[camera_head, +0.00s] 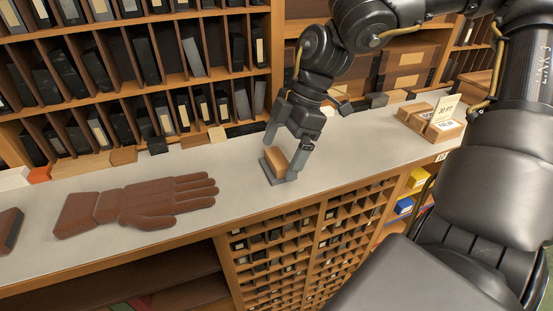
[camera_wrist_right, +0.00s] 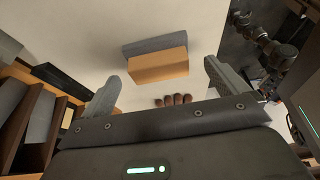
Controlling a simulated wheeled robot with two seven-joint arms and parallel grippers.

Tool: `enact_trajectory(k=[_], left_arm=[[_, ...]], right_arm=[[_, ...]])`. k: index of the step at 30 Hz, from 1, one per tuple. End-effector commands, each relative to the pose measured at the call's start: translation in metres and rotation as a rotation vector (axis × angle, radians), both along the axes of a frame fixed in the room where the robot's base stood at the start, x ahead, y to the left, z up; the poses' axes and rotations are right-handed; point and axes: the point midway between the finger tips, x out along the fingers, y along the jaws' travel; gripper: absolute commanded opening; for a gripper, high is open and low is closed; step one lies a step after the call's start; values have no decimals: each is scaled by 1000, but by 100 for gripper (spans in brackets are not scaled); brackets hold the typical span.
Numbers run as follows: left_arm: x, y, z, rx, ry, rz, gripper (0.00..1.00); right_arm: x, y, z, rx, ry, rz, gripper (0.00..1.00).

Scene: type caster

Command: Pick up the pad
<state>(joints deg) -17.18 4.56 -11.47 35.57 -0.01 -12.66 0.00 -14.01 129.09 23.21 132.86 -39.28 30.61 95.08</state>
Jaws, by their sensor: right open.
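The pad (camera_head: 274,172) looks like a tan block with a grey layer, lying on the grey counter (camera_head: 236,190) in the head view. In the right wrist view the pad (camera_wrist_right: 158,66) shows its tan face and grey side just beyond the fingertips. My right gripper (camera_head: 284,153) is over the pad, pointing down, with its fingers apart on either side of it. In the wrist view the right gripper (camera_wrist_right: 162,76) is open with nothing held between the fingers. Whether a finger touches the pad I cannot tell. My left gripper is not in view.
A brown hand-shaped object (camera_head: 150,203) lies left of the pad; its fingertips (camera_wrist_right: 173,100) show in the wrist view. Shelves of dark slabs (camera_head: 130,60) stand behind the counter. Boxes with a price card (camera_head: 443,108) sit at right. Counter around the pad is clear.

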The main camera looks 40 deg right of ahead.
Motion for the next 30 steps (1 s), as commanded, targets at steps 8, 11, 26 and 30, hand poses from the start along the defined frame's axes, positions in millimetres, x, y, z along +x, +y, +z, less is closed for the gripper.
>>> enact_trajectory(k=[8, 11, 26, 30], left_arm=[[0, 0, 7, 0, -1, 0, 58], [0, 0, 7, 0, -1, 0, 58], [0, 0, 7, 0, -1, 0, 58], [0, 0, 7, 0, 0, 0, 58]], right_arm=[[3, 8, -20, 0, 0, 0, 98], [3, 8, -21, 1, -1, 0, 98], [3, 8, -20, 1, -2, 1, 49], [3, 8, -20, 1, -2, 1, 49]])
